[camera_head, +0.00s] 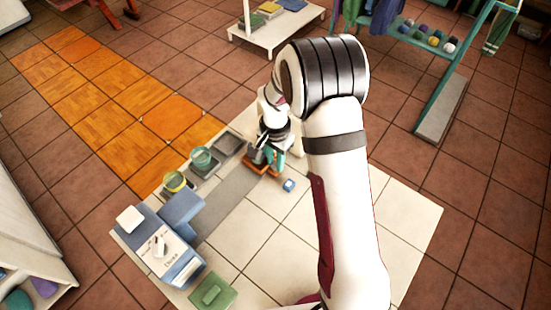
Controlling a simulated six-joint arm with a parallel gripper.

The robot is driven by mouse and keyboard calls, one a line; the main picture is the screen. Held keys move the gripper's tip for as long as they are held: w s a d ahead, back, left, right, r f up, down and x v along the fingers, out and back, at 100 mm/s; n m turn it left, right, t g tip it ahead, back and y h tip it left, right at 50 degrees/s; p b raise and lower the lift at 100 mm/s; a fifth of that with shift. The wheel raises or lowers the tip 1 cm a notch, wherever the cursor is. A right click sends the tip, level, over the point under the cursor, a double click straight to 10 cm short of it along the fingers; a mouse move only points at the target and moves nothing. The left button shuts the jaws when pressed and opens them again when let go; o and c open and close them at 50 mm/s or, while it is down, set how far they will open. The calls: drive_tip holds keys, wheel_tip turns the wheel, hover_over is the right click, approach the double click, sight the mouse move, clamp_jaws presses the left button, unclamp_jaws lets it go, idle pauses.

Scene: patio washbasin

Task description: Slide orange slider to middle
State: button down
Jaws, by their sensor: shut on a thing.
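The orange slider (261,168) is a small orange piece at the back of the white tiled table, partly hidden under my gripper. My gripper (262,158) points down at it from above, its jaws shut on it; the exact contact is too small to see. A teal piece (280,161) stands just right of the jaws. A grey strip (226,192) runs along the table from near the orange piece toward the front left. I cannot tell whether the slider rides on this strip, nor where its middle position is.
A blue-grey box (187,271) stands at the table's left end, with a green block (213,292) in front. The tabletop's middle is clear.

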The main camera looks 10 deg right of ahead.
drive_tip(key=s+a, duration=0.7)
drive_tip(key=shift+s+a, duration=0.35)
drive_tip(key=c, duration=1)
unclamp_jaws()
drive_tip(key=shift+o, duration=0.2)
wheel_tip(320, 180, up, 16)
drive_tip(key=shift+f, duration=0.1)
drive_tip(key=s+d+r+n+y, duration=0.1)
drive_tip(key=s+d, duration=0.3)
drive_tip(key=s, duration=0.6)
drive_tip(key=s+d+r+n, duration=0.1)
drive_tip(key=s+d, duration=0.3)
drive_tip(key=s, duration=0.6)
drive_tip(key=shift+s+d+r+n+y, duration=0.3)
drive_tip(key=shift+d+r+n+y, duration=0.1)
drive_tip(key=shift+n, duration=0.3)
